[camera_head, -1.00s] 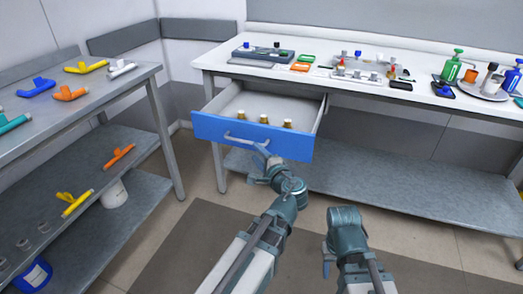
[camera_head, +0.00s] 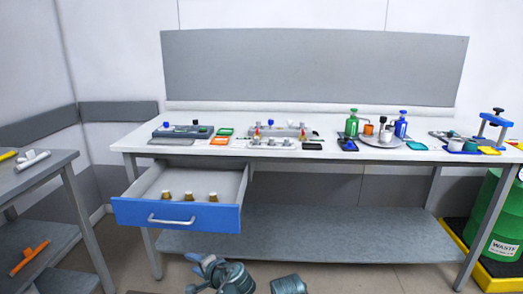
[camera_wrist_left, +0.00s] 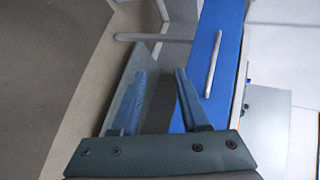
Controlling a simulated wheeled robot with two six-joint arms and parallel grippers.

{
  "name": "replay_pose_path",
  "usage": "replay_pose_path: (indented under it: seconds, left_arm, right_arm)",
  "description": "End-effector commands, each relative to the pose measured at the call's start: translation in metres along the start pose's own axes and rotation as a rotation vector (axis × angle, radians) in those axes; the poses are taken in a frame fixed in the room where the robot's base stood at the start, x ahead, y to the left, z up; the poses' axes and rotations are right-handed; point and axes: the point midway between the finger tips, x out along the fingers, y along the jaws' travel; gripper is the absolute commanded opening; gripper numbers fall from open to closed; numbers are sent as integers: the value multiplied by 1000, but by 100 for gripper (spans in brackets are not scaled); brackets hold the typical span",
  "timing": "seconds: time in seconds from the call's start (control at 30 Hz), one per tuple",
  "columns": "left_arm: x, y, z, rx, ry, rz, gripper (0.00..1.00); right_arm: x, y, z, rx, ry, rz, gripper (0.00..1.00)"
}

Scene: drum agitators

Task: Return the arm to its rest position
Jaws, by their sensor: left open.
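My left gripper (camera_head: 203,262) is at the bottom of the head view, below and in front of the open drawer (camera_head: 136,213). It is clear of the silver drawer handle (camera_head: 171,221). In the left wrist view its two fingers (camera_wrist_left: 160,75) are spread with nothing between them. The blue drawer front (camera_wrist_left: 226,50) and handle (camera_wrist_left: 213,64) lie beyond and to the right of the fingers there. The drawer is pulled out and holds several small brown bottles (camera_head: 190,196) with pale caps. Only the top of my right arm shows at the bottom; its gripper is out of view.
The white workbench (camera_head: 330,153) carries trays, bottles and small parts. Its grey lower shelf (camera_head: 310,232) is bare. A grey rack (camera_head: 60,165) stands at the left. A green waste drum (camera_head: 497,235) stands on a yellow-edged pallet at the right.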

Motion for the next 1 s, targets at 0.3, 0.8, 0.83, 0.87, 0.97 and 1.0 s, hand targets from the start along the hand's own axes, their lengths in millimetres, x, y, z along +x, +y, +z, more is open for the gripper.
replay_pose_path:
  seconds: [0.3,0.8,0.83,0.87,0.97,1.0]
  left_arm:
    - [-72,146,14,-235,-178,637,45]
    - [-174,161,16,-262,-305,1021,45]
    - [-177,156,16,-263,-305,1020,45]
    - [-180,149,16,-263,-305,1020,45]
    - [-191,126,15,-263,-304,1020,45]
    - [-196,114,14,-263,-304,1020,45]
  right_arm:
    - [0,0,0,0,0,0,50]
    - [-53,5,3,0,0,-1,50]
    - [-58,6,4,0,0,-1,50]
    - [-66,6,4,0,0,-1,50]
    - [-91,9,5,1,0,-1,50]
    - [-104,10,6,1,0,-1,50]
